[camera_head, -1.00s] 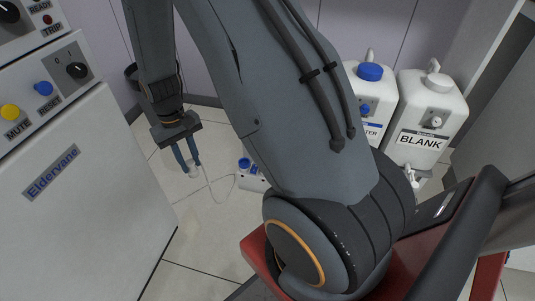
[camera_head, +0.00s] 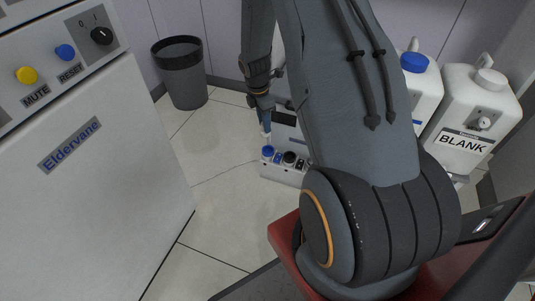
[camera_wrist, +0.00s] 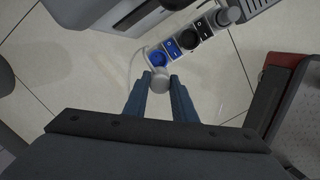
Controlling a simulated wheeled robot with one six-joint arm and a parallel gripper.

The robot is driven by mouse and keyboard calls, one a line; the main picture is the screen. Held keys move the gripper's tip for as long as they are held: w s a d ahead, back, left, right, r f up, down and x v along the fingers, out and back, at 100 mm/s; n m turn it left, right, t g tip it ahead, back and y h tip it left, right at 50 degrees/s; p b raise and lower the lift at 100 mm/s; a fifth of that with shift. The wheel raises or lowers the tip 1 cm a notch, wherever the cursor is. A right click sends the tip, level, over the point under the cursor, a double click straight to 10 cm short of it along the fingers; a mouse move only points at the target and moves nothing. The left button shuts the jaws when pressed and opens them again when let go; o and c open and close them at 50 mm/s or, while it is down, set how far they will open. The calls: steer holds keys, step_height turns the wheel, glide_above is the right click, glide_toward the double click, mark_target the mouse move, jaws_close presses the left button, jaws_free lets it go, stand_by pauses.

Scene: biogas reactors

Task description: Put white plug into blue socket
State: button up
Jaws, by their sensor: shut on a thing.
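My gripper (camera_wrist: 160,80) is shut on the white plug (camera_wrist: 160,77), which shows between the fingertips in the wrist view. In the head view my gripper (camera_head: 267,124) points down, just above the blue socket (camera_head: 267,151). The blue socket is the left end one in a pale socket strip on the floor. In the wrist view the blue socket (camera_wrist: 157,58) lies right beyond the plug, partly covered by it. The plug looks apart from the socket, but the gap in height is hard to tell. A white cable shows left of the plug.
A black socket (camera_head: 289,158) sits beside the blue one. A dark bin (camera_head: 181,78) stands by the back wall. White containers, one marked BLANK (camera_head: 466,118), stand at the right. A white Eldervane cabinet (camera_head: 95,190) fills the left. Floor between cabinet and strip is clear.

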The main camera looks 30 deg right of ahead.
steer(key=shift+w+d+f+n, duration=0.15)
steer(key=shift+d+f+n, duration=0.25)
steer(key=shift+d+n, duration=0.25)
steer(key=shift+d+f, duration=0.1)
steer(key=shift+f, duration=0.2)
step_height(320, 180, down, 9)
steer(key=b, duration=0.4)
steer(key=shift+f, duration=0.2)
steer(key=shift+f, duration=0.35)
steer(key=o, duration=1.1)
steer(key=r+p, duration=0.1)
steer(key=r, duration=0.3)
steer(key=a+r+p, duration=0.1)
steer(key=r+p, duration=0.1)
steer(key=r, duration=0.2)
steer(key=r+p, duration=0.1)
steer(key=r, duration=0.3)
steer(key=shift+a+r+p, duration=0.25)
steer(key=shift+r+p, duration=0.1)
steer(key=shift+p, duration=0.05)
